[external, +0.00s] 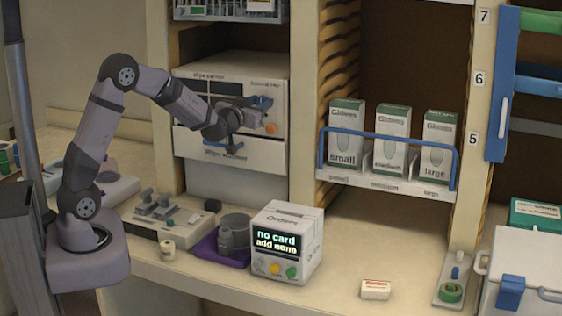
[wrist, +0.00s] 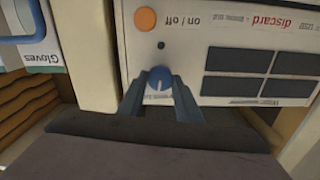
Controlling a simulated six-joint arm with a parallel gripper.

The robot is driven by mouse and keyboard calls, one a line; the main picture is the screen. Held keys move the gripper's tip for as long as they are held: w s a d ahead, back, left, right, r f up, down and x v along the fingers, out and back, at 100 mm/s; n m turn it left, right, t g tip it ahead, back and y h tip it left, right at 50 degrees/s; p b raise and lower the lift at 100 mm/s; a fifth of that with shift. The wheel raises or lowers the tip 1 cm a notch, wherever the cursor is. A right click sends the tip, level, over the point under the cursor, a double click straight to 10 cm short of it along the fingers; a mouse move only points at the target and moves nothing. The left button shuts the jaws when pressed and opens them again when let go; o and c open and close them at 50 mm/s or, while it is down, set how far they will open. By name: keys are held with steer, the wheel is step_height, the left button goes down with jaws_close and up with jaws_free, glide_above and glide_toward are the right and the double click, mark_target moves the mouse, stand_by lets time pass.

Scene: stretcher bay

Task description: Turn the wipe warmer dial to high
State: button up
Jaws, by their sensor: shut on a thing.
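The wipe warmer (external: 188,97) is a white cabinet unit on the shelf behind the counter. Its front panel (wrist: 200,30) fills the upper wrist view, upside down. The dial (wrist: 160,79) is a small round blue knob with a pale pointer mark, below the orange on/off button (wrist: 145,20) in that view. My gripper (wrist: 160,84) is shut on the dial, one finger on each side. In the external view my gripper (external: 262,102) reaches the right part of the warmer front and hides the dial. The dial's setting labels are not readable.
Dark panels (wrist: 231,60) lie beside the dial. A drawer (external: 195,145) with a blue handle is under the warmer. Glove boxes (external: 345,135) stand on the right shelf. A display box (external: 287,245) and a purple tray (external: 205,253) sit on the counter below.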

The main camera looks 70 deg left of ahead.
steer(key=shift+d+m+p, duration=0.1)
steer(key=shift+m+p, duration=1.05)
steer(key=shift+m, duration=2.35)
steer(key=shift+w+f, duration=0.1)
steer(key=o, duration=1)
steer(key=shift+b+v, duration=1.65)
steer(key=shift+v, duration=2.05)
